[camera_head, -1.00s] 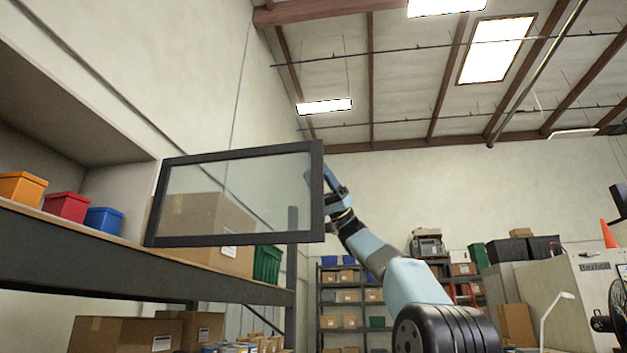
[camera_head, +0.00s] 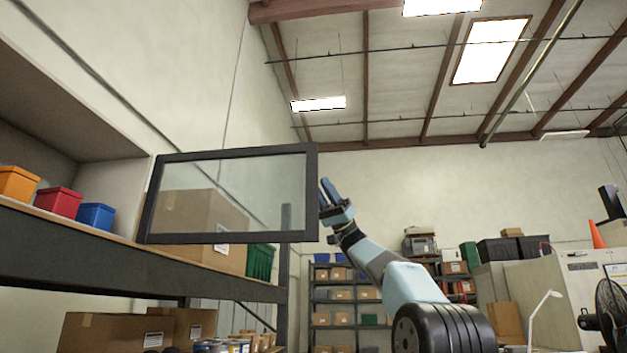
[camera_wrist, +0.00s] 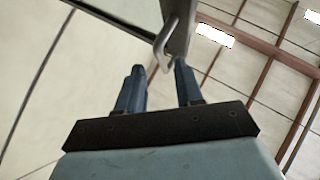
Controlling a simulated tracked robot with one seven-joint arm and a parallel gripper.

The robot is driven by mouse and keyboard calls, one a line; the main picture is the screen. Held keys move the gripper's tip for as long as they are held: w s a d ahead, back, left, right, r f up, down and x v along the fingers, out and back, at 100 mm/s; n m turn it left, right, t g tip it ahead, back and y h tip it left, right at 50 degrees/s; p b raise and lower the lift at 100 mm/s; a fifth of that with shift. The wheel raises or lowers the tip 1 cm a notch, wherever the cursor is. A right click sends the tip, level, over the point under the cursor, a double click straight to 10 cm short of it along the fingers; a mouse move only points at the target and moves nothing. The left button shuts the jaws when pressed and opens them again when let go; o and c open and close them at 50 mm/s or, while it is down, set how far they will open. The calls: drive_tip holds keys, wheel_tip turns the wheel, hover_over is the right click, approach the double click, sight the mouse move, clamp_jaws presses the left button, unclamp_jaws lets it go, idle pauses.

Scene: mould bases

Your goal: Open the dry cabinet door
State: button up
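The dry cabinet door (camera_head: 308,190) is a glass pane in a dark frame, standing swung out from the open cabinet (camera_head: 110,155) at left. A pale curved handle (camera_wrist: 166,45) shows on the door's edge in the wrist view. My gripper (camera_head: 325,188) is just right of the door's free edge in the head view, with a small gap between them. In the wrist view my gripper (camera_wrist: 158,75) has its two blue fingers apart and nothing held between them. The handle lies just beyond the fingertips.
Orange (camera_head: 18,184), red (camera_head: 58,203) and blue (camera_head: 96,216) bins sit at the left. A cardboard box (camera_head: 190,215) shows through the glass, with a green bin (camera_head: 260,262) beside it. Shelving (camera_head: 340,300) stands farther back. The air right of my gripper looks clear.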

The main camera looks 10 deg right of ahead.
drive_tip(key=v, duration=0.9)
drive_tip(key=shift+w+f, duration=0.15)
drive_tip(key=shift+w, duration=0.05)
drive_tip(key=shift+d, duration=0.15)
